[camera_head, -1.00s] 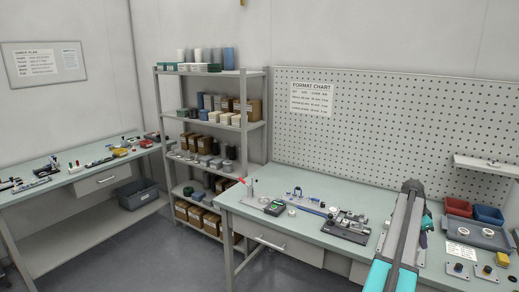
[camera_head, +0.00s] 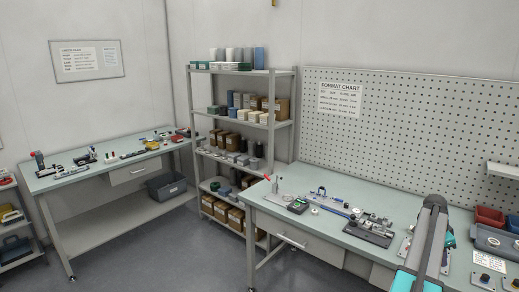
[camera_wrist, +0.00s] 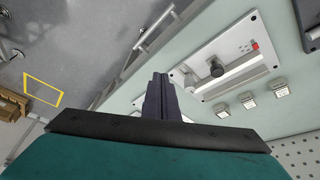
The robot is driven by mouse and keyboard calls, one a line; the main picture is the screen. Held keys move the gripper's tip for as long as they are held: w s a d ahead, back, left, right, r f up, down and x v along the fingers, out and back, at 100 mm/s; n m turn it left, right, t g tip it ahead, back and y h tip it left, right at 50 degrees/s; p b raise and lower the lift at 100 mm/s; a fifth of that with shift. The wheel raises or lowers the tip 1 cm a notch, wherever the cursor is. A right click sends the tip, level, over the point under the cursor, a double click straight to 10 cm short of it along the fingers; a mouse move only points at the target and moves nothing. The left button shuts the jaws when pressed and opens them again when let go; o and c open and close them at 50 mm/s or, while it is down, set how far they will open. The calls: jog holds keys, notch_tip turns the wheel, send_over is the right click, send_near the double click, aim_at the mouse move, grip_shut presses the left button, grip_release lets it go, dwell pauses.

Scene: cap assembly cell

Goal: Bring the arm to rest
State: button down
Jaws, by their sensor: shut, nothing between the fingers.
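My arm (camera_head: 425,250), grey with teal parts, reaches up at the lower right of the head view, over the right-hand bench. My gripper (camera_wrist: 160,80) shows in the wrist view as two dark fingers close together, with nothing between them. The head view does not show the fingertips clearly.
The right-hand bench (camera_head: 290,222) carries small fixtures and a black fixture block (camera_head: 368,236). Red and blue bins (camera_head: 490,216) stand at its right. A shelf rack (camera_head: 240,125) and a second bench (camera_head: 100,170) stand left. Open grey floor lies between the benches.

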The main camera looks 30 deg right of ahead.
jog(key=w+a+f+n+y+b, duration=0.1)
jog(key=w+a+f+n, duration=0.4)
jog(key=w+a+f, duration=1)
jog(key=w+a+f+n+b, duration=0.1)
jog(key=w+a+f+n, duration=0.1)
jog(key=a+f, duration=0.45)
jog(key=w+a+f+n+y, duration=0.1)
jog(key=w+a+f+n, duration=0.15)
jog(key=a, duration=0.75)
jog(key=w+a+f+n+b, duration=0.1)
jog(key=w+a+f+n, duration=0.1)
jog(key=a+f, duration=0.55)
jog(key=s+a+f+n+y+b, duration=0.1)
jog(key=a+f+n, duration=0.1)
jog(key=a, duration=0.5)
jog(key=s+a+f+n, duration=0.1)
jog(key=a+f+n, duration=0.15)
jog(key=a, duration=0.55)
jog(key=s+a+f+n+g+b, duration=0.1)
jog(key=s+a+f+n, duration=0.3)
jog(key=s+a, duration=0.5)
jog(key=s+a+f+n+g+b, duration=0.1)
jog(key=s+a+f+n, duration=0.3)
jog(key=s+a, duration=0.5)
jog(key=a+f+g, duration=0.1)
jog(key=a+f, duration=0.1)
jog(key=a, duration=0.5)
jog(key=shift+s+a+n, duration=0.35)
jog(key=shift+a+n, duration=0.05)
jog(key=shift+f, duration=0.1)
